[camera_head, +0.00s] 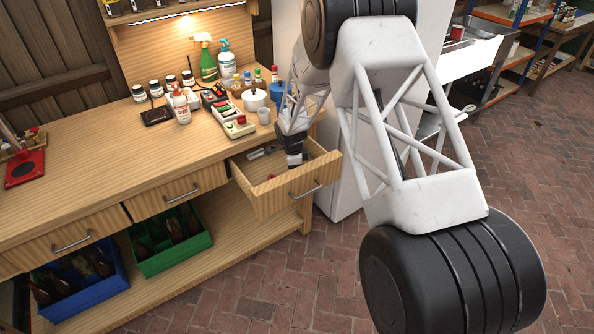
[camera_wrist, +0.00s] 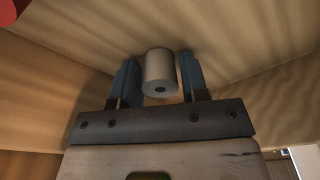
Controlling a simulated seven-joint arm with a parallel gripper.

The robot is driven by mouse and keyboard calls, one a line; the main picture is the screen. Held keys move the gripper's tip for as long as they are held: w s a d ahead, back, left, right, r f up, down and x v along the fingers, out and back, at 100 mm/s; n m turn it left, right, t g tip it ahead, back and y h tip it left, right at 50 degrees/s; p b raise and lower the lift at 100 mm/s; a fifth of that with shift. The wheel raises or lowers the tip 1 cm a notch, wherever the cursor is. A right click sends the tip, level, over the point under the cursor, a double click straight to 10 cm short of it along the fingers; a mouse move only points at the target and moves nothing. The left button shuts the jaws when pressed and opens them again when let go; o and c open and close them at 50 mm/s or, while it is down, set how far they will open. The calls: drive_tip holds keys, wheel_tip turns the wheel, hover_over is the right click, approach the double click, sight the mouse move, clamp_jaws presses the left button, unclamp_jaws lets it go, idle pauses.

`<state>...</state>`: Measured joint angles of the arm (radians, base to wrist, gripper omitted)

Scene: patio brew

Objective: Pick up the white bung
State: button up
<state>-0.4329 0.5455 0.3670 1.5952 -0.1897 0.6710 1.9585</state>
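The white bung (camera_wrist: 160,72) is a short pale cylinder with a small dark hole in its near end. In the wrist view it sits between the two blue fingers of my gripper (camera_wrist: 161,80). One finger is on each side, with a thin gap at most; firm contact is not visible. In the head view my gripper (camera_head: 294,158) reaches down into the open drawer (camera_head: 290,200).
The drawer walls are close around my gripper. A red item (camera_head: 270,177) and a grey item (camera_head: 261,152) lie in the drawer. Above, the workbench (camera_head: 90,155) holds a white pot (camera_head: 255,100), a mug (camera_head: 264,116) and several bottles. A white fridge (camera_head: 345,185) stands to the right.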

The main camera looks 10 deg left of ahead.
drive_tip(key=c, duration=0.6)
drive_tip(key=shift+r, duration=0.1)
drive_tip(key=shift+r, duration=4.9)
